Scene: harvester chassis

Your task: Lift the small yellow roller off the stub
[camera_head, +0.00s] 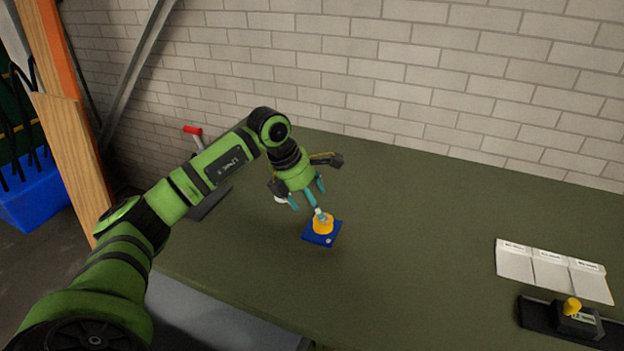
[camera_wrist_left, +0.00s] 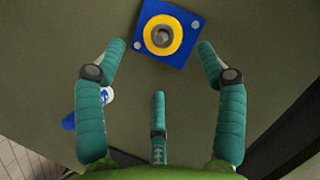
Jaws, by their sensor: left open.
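The small yellow roller (camera_head: 323,224) sits on a blue base plate (camera_head: 329,239) on the green bench. In the left wrist view the yellow roller (camera_wrist_left: 149,40) is a ring around a grey stub (camera_wrist_left: 162,36), on the blue plate (camera_wrist_left: 191,22) at the top. My left gripper (camera_head: 317,197) is just above and behind the roller in the head view. Its teal fingers are spread apart and empty in the left wrist view (camera_wrist_left: 160,65), with the roller ahead of the fingertips. Whether a finger touches the roller is unclear. My right gripper is not in view.
A white and blue item (camera_wrist_left: 105,95) lies beside the left fingers. A white three-part tray (camera_head: 533,267) and a black block with a yellow knob (camera_head: 577,319) are at the right. A red-handled tool (camera_head: 193,131) stands behind my arm. The middle bench is clear.

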